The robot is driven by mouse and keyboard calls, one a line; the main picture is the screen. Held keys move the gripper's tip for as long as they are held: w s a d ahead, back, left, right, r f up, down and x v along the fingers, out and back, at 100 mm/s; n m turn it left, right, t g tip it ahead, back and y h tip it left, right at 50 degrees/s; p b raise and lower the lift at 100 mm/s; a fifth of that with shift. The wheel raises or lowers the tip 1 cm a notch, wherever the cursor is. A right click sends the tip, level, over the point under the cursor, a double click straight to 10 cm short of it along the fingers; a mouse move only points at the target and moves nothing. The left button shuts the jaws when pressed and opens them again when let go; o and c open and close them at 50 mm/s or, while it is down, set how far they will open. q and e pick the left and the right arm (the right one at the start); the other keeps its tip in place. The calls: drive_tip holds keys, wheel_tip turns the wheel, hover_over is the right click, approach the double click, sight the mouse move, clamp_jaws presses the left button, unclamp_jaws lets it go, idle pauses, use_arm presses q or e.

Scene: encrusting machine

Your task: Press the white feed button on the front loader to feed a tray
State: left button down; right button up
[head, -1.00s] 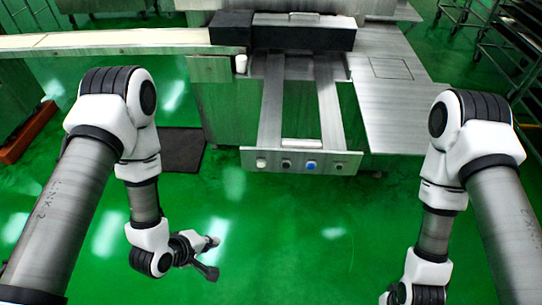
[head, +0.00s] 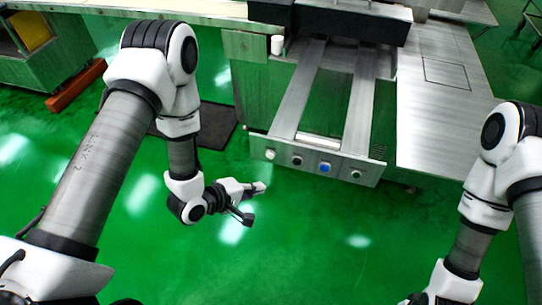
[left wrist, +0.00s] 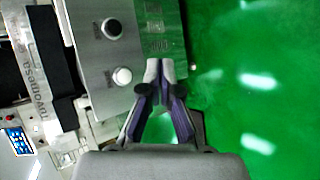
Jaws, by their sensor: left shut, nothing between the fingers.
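The front loader's slanted metal panel (head: 311,165) carries a row of buttons. My left gripper (head: 262,187) is shut and empty, below and slightly left of the white button, apart from the panel. In the left wrist view its closed tips (left wrist: 160,68) are right of the white button (left wrist: 121,76), with a black button (left wrist: 112,28) above it. My right gripper is out of view.
The loader's two metal rails (head: 300,90) run back to the machine. A metal side table (head: 440,90) stands to the right. A dark mat (head: 215,128) lies on the green floor to the left. The floor in front of the panel is clear.

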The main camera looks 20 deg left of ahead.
sight(270, 156)
use_arm(q)
drive_tip(key=w, duration=0.7)
drive_tip(key=shift+w+b, duration=0.4)
drive_tip(key=shift+w, duration=0.1)
idle(0.9)
drive_tip(key=shift+w, duration=0.3)
